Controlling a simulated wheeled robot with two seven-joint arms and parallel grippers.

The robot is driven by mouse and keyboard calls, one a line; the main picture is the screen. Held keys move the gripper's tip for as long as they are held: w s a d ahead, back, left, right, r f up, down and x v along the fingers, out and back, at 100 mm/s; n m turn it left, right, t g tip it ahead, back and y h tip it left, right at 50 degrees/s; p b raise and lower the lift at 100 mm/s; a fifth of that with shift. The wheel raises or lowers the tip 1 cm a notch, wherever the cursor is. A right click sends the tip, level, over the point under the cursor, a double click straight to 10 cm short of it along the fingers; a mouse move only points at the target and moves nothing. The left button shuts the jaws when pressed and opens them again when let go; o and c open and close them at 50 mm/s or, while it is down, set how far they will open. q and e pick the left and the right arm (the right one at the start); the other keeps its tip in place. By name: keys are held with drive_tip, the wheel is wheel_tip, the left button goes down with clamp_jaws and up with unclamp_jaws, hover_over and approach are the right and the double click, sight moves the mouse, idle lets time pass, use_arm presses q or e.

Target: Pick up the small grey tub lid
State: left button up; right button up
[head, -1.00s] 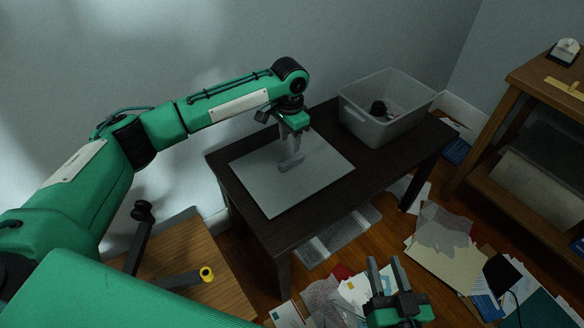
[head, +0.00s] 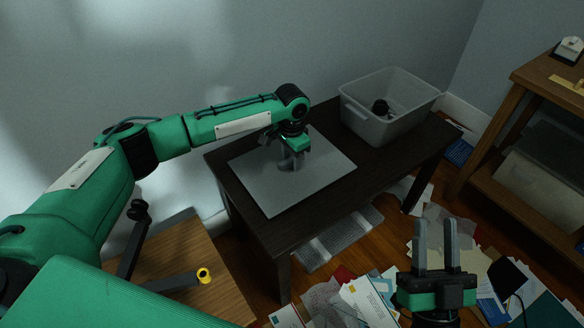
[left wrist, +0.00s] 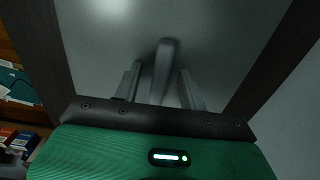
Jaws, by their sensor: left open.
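The grey tub lid (head: 285,195) lies flat on the dark table as a thin grey sheet with a raised bar handle. My left gripper (head: 289,163) points down over the lid's middle and largely hides the handle in the head view. In the left wrist view the handle (left wrist: 165,60) shows between the two open fingers (left wrist: 160,85), with a gap on either side; the lid (left wrist: 225,45) fills the background. My right gripper (head: 436,222) is open and empty, in front of the table at lower right, its fingers pointing up in the picture.
A grey open tub (head: 385,125) holding a dark object stands on the dark table (head: 345,195), right of the lid. Loose papers (head: 370,300) cover the floor at lower right. A wooden shelf (head: 510,100) stands at right, and a low wooden surface (head: 185,250) at lower left.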

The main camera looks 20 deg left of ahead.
sight(292, 158)
drive_tip(key=shift+r, duration=0.15)
use_arm(q)
clamp_jaws()
